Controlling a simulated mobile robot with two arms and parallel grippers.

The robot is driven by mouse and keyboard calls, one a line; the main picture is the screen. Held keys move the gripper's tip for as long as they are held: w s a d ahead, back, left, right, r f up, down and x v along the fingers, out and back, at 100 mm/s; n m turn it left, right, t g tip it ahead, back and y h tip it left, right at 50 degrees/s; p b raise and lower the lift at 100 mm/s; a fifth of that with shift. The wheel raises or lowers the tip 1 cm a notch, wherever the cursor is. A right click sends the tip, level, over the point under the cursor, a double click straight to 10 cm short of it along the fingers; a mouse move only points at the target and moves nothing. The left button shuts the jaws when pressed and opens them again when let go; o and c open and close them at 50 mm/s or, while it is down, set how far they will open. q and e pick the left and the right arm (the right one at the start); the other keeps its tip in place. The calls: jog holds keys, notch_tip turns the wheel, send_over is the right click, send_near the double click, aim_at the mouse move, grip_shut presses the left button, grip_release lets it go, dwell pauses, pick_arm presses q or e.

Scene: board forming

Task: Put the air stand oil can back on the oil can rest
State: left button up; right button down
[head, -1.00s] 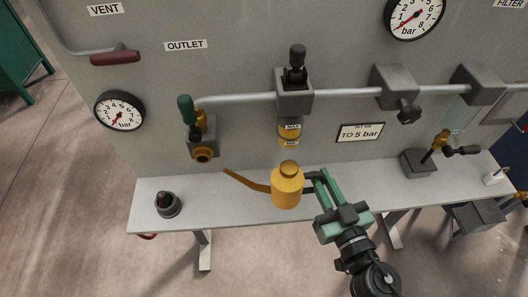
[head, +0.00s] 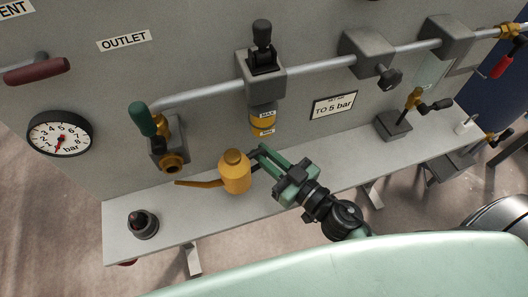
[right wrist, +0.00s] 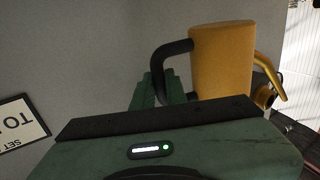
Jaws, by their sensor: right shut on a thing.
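The oil can (head: 235,174) is yellow, with a long thin spout pointing left and a dark handle on its right side. It appears upright over the shelf; I cannot tell whether it touches the shelf. My right gripper (head: 261,160) is shut on its handle. In the right wrist view the oil can (right wrist: 221,60) and its black handle show beyond the green fingers (right wrist: 165,90). My left gripper is not in view.
A grey shelf (head: 118,215) runs along the panel. A dark round fitting (head: 142,223) stands at its left end and a dark block (head: 393,125) at its right. A green-handled valve (head: 168,145) is above the spout.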

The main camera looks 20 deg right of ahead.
notch_tip(320, 180, down, 3)
jog(key=shift+f+b, duration=0.1)
jog(key=shift+b, duration=0.85)
jog(key=shift+f+b, duration=0.65)
jog(key=shift+f, duration=0.1)
jog(key=shift+f+b, duration=0.5)
jog(key=shift+f, duration=0.4)
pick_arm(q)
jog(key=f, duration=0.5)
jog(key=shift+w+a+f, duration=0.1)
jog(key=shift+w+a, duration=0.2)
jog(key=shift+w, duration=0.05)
pick_arm(e)
jog(key=shift+f, duration=0.35)
pick_arm(q)
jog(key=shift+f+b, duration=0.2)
jog(key=shift+b, duration=0.2)
pick_arm(e)
jog(key=shift+f, duration=0.3)
jog(key=c, duration=1.4)
grip_release()
jog(key=shift+o, duration=0.3)
jog(key=shift+s+f, duration=0.1)
